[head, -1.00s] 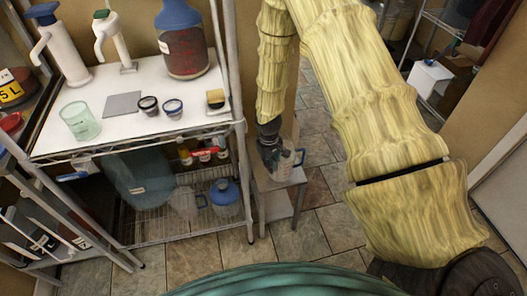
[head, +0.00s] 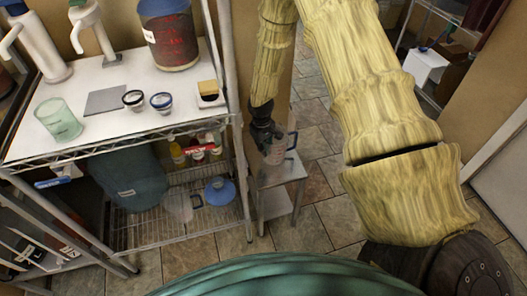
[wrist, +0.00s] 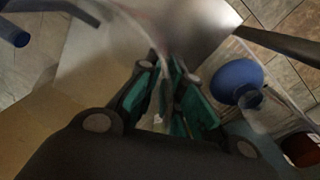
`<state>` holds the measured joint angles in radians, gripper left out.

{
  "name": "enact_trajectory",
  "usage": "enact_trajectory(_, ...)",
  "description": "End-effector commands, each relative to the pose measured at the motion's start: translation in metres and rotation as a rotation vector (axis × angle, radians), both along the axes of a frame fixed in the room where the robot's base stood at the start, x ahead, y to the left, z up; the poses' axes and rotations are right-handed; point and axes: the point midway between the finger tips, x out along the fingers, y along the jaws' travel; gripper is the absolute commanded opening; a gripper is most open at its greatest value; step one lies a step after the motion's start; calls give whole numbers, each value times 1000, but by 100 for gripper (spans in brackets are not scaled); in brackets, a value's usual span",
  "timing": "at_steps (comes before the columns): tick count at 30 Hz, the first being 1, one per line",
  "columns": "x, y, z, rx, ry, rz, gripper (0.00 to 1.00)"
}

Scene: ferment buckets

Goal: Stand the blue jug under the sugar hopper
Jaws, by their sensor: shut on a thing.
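A clear jug with a blue handle (head: 278,152) is in my gripper (head: 266,135), which is shut on its side. In the head view it is roughly upright over a small grey stand (head: 287,171); I cannot tell whether its base touches the top. In the wrist view (wrist: 165,85) the clear wall passes close to the lens between the fingers, and a blue handle (wrist: 14,32) shows at the upper left. I cannot pick out the sugar hopper for certain; a large blue-and-dark-red container (head: 170,42) stands on the upper shelf.
A wire shelf (head: 150,148) stands left of the small stand, its post close to my gripper. Its lower level holds another clear jug (head: 179,207), a blue-lidded container (head: 219,191) and a large teal vessel (head: 137,180). Tiled floor (head: 322,182) is open to the right.

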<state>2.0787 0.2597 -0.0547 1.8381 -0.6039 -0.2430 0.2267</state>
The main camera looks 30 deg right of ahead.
Motion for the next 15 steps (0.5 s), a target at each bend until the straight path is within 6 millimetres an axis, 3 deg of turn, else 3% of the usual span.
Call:
enact_trajectory(13,0,0,-7,0,0,0,0)
enact_trajectory(15,0,0,-7,0,0,0,18)
